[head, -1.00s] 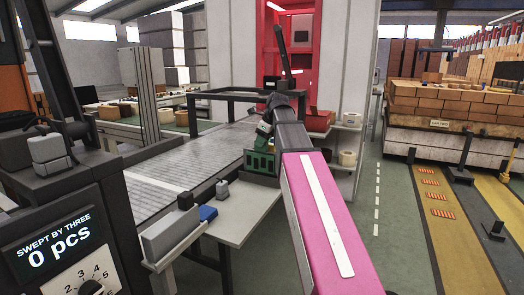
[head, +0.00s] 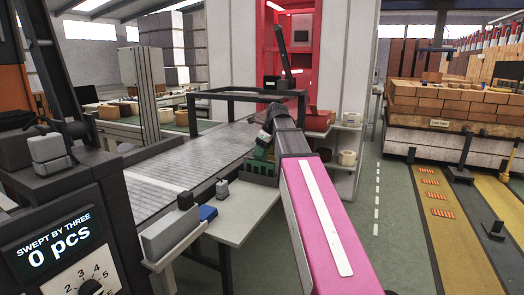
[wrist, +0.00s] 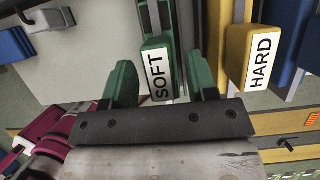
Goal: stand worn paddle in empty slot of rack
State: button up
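In the wrist view my gripper (wrist: 162,72) has two green fingers standing apart on a dark bar. A green block labelled SOFT (wrist: 158,72) lies in the gap between them; I cannot tell whether either finger touches it. To its right is a yellow block labelled HARD (wrist: 258,60), then a blue block (wrist: 302,42) cut by the edge. Metal strips run up behind the labelled blocks. Which piece is the worn paddle, and where the empty slot is, I cannot tell. In the head view my arm hides most of this area; a dark green part (head: 262,170) shows beside it.
A grey conveyor (head: 185,160) runs at left, with a grey box (head: 170,232), a blue box (head: 207,213) and a small grey block (head: 222,189) by its near edge. Open green floor (head: 385,225) lies to the right.

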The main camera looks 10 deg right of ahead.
jog(key=shift+r, duration=0.1)
jog(key=v, duration=1.2)
